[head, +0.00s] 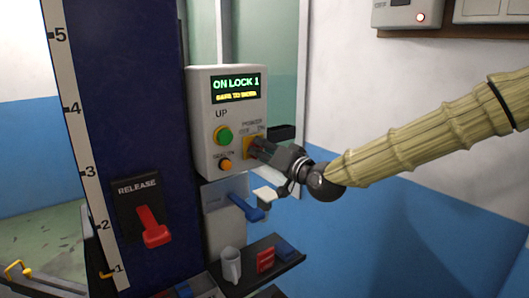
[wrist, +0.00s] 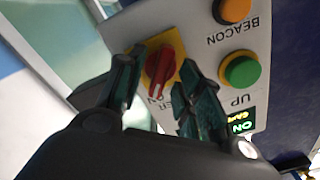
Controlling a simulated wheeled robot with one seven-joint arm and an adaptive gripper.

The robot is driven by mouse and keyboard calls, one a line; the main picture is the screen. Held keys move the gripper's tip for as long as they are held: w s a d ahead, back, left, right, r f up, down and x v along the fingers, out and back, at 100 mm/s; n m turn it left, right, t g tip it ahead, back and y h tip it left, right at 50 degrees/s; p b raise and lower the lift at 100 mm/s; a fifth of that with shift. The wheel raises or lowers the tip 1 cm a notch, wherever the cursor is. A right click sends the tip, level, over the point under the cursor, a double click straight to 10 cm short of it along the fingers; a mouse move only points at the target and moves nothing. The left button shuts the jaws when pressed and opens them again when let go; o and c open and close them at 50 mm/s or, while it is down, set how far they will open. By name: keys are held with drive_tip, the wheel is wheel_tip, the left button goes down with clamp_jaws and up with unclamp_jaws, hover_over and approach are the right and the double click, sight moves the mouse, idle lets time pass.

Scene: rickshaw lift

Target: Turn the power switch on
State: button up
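The power switch is a red rotary knob (wrist: 160,66) on a yellow plate (head: 249,146), low on the right of a light grey control box (head: 203,120). In the wrist view the knob's pale-marked end points down the picture, towards the partly hidden POWER lettering. My gripper (wrist: 160,62) is open, with one dark finger on each side of the knob; contact is unclear.
The box also carries a green UP button (head: 223,135), an orange BEACON button (head: 225,165) and a lit display (head: 236,88) reading ON LOCK 1. A red RELEASE lever (head: 153,226) is on the blue column.

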drive_tip(key=v, duration=1.2)
drive_tip(key=s+d+f+g+h, duration=0.15)
drive_tip(key=s+f, duration=0.25)
drive_tip(key=f, duration=1)
drive_tip(key=s+d+f+g+h, duration=0.1)
drive_tip(key=s+f+g+h, duration=0.2)
drive_tip(key=f, duration=1.1)
drive_tip(key=s+d+f+g+h, duration=0.1)
drive_tip(key=s+f+g, duration=0.25)
drive_tip(key=f, duration=1.05)
drive_tip(key=s+d+f+g+h, duration=0.1)
drive_tip(key=s+d+f+g, duration=0.1)
drive_tip(key=s+f, duration=0.5)
drive_tip(key=s+d+f+g+h, duration=0.2)
drive_tip(key=s+d+f, duration=0.3)
drive_tip(key=s, duration=0.8)
drive_tip(key=s+d+f+g+h, duration=0.2)
drive_tip(key=s+d+f, duration=0.2)
drive_tip(key=s+f, duration=0.5)
drive_tip(key=shift+s+f+n+g, duration=0.3)
drive_tip(key=shift+s+f, duration=0.05)
drive_tip(key=shift+s, duration=0.2)
